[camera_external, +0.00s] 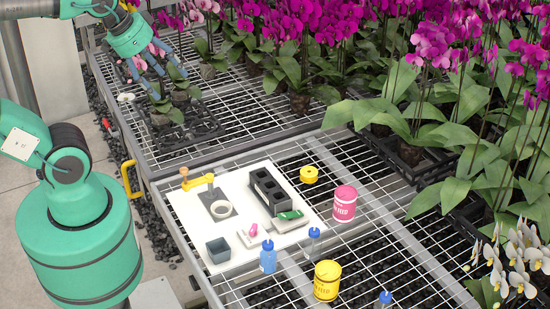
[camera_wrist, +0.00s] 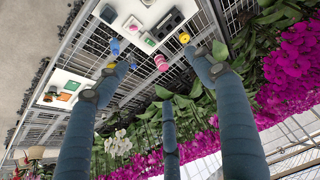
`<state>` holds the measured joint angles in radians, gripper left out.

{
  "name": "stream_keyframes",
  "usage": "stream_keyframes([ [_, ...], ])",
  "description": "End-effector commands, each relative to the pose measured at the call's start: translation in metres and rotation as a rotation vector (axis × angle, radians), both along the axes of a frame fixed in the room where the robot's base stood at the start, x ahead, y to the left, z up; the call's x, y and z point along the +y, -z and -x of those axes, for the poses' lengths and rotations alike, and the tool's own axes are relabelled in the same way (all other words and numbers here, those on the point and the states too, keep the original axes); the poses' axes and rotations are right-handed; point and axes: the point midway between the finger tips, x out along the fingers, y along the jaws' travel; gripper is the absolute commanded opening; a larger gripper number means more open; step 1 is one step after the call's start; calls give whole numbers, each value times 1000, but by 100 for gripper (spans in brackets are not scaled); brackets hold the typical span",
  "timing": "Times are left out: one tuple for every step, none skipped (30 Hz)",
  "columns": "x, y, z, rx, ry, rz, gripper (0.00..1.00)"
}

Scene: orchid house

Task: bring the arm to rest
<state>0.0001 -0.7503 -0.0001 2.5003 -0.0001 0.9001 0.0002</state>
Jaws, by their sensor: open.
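My gripper (camera_external: 155,68) hangs at the upper left of the external view, over the wire bench near small potted orchids. Its blue-grey fingers are spread open with nothing between them. In the wrist view the fingers (camera_wrist: 157,75) reach up the picture, apart from each other. My green arm comes in from the upper left. Whether the fingers touch the leaves below them cannot be told.
A white board (camera_external: 185,212) carries a black block with holes (camera_external: 270,190), a grey cup (camera_external: 218,250) and a yellow-handled tool. A pink tin (camera_external: 344,204), a yellow tin (camera_external: 327,281) and blue bottle (camera_external: 267,257) stand nearby. Magenta orchids (camera_external: 440,50) crowd the right.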

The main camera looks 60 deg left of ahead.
Motion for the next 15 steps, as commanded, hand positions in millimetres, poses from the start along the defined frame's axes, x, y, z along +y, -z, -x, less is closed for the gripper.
stream_keyframes([
  [0, 5, 0, 0, 0, 0, 68],
  [0, 8, 0, 0, 0, 0, 68],
  [0, 11, 0, 0, 0, 0, 68],
  [0, 14, 0, 0, 0, 0, 68],
  [0, 16, 0, 0, 0, 0, 68],
  [0, 19, 0, 0, 0, 0, 68],
  [0, 21, 0, 0, 0, 0, 68],
  [0, 22, 0, 0, 0, 0, 68],
  [0, 23, 0, 0, 0, 0, 68],
  [0, 23, 0, 0, 0, 0, 68],
  [0, 22, 0, 0, 0, 0, 68],
  [0, 22, 0, 0, 0, 0, 68],
  [0, 21, 0, 0, 0, 0, 68],
  [0, 21, 0, 0, 0, 0, 68],
  [0, 21, 0, 0, 0, 0, 68],
])
